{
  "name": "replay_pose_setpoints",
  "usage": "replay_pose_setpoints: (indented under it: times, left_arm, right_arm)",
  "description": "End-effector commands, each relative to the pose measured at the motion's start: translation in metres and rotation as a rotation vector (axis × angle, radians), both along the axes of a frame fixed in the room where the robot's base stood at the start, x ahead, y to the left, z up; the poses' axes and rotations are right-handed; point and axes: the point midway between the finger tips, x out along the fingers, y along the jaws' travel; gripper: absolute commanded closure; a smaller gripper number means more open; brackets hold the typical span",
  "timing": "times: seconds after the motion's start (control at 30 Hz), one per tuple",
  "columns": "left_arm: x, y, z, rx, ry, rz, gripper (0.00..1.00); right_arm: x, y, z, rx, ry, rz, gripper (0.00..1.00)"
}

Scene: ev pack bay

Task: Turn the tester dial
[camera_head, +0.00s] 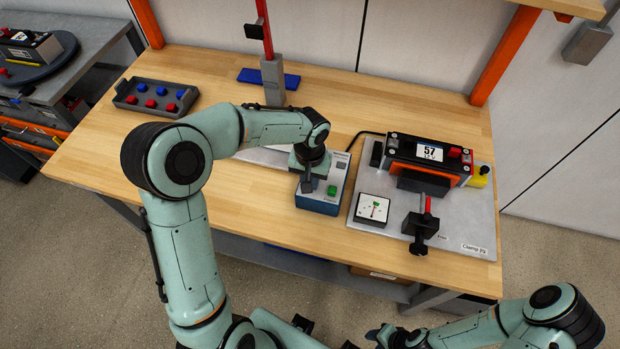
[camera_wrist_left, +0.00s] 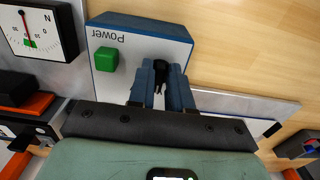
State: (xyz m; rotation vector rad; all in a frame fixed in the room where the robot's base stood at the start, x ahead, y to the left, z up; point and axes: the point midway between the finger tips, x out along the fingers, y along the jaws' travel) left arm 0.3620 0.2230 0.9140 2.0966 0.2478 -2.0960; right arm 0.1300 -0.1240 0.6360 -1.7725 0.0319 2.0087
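The tester (camera_head: 325,190) is a blue box with a pale top, a green button and the word Power; it also shows in the wrist view (camera_wrist_left: 115,30). Its black dial (camera_wrist_left: 160,72) sits between the two blue fingers of my left gripper (camera_wrist_left: 160,88). The fingers appear to close on the dial from both sides, with no clear gap. In the head view my left gripper (camera_head: 307,183) points down over the tester and hides most of the dial. My right gripper (camera_head: 385,335) is at the bottom edge, far from the tester; its fingers are unclear.
A grey plate (camera_head: 470,220) right of the tester carries a small gauge (camera_head: 373,210), a black-and-orange pack reading 57 (camera_head: 430,160) and a black clamp (camera_head: 421,228). A tray (camera_head: 155,97) of red and blue pieces is at left. A post (camera_head: 272,80) stands behind.

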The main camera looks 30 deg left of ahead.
Motion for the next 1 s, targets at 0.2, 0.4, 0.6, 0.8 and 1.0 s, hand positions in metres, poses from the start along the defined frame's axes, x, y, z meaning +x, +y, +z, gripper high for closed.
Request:
replay_pose_setpoints:
  times: [0.2,0.4,0.6,0.8,1.0]
  left_arm:
    - [0.000,0.000,0.000,0.000,0.000,0.001,1.00]
    - [0.000,0.000,0.000,0.000,0.000,0.031,1.00]
    - [0.000,-0.001,-0.001,0.001,-0.001,0.130,1.00]
    - [0.001,-0.003,-0.001,0.000,-0.001,0.272,1.00]
    - [0.001,-0.004,-0.001,0.000,-0.002,0.400,1.00]
  right_arm:
    - [0.000,0.000,0.000,0.000,0.000,0.000,0.62]
    - [-0.003,0.000,-0.004,0.000,0.003,0.000,0.62]
    - [-0.009,0.000,-0.014,0.000,0.010,-0.001,0.62]
    - [-0.016,0.000,-0.024,0.000,0.018,0.000,0.62]
    - [-0.020,0.000,-0.031,0.000,0.022,0.000,0.62]
